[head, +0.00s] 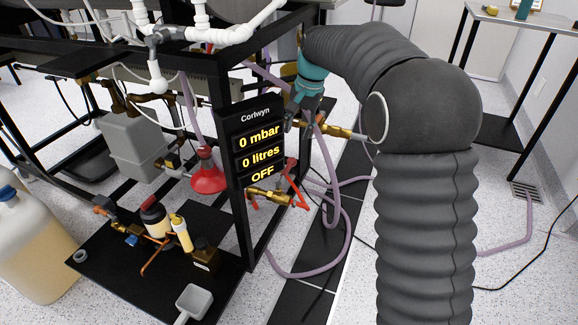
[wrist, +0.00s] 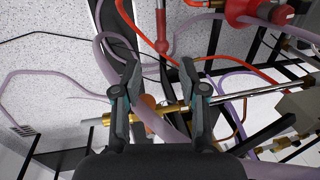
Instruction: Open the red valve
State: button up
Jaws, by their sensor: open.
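A red valve handle (head: 296,184) sits on a brass fitting (head: 265,197) low beside the black frame post. In the wrist view, a red bar (wrist: 161,28) at the top centre appears to be this handle. My gripper (head: 302,112) is above the handle, near the frame's right side. In the wrist view my gripper (wrist: 160,76) is open, fingers apart and empty. A brass pipe fitting (wrist: 150,111) crosses behind the fingers, with a rounded orange piece by it. I cannot tell whether the fingers touch the pipe.
A black display (head: 260,150) reads 0 mbar, 0 litres, OFF. A red round part (head: 208,173) hangs left of it. Purple hoses (head: 338,235) loop near the valve. A black tray (head: 105,265) holds small fittings. Open floor lies to the right, with a table (head: 515,20) behind.

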aim_at(288, 168)
jog(key=a+f, duration=0.1)
jog(key=f, duration=0.3)
jog(key=f+b, duration=0.1)
jog(key=f, duration=0.4)
jog(key=w+a+f+b, duration=0.1)
jog(key=f, duration=0.3)
jog(key=shift+a+f, duration=0.3)
jog(key=shift+f, duration=0.05)
grip_shut()
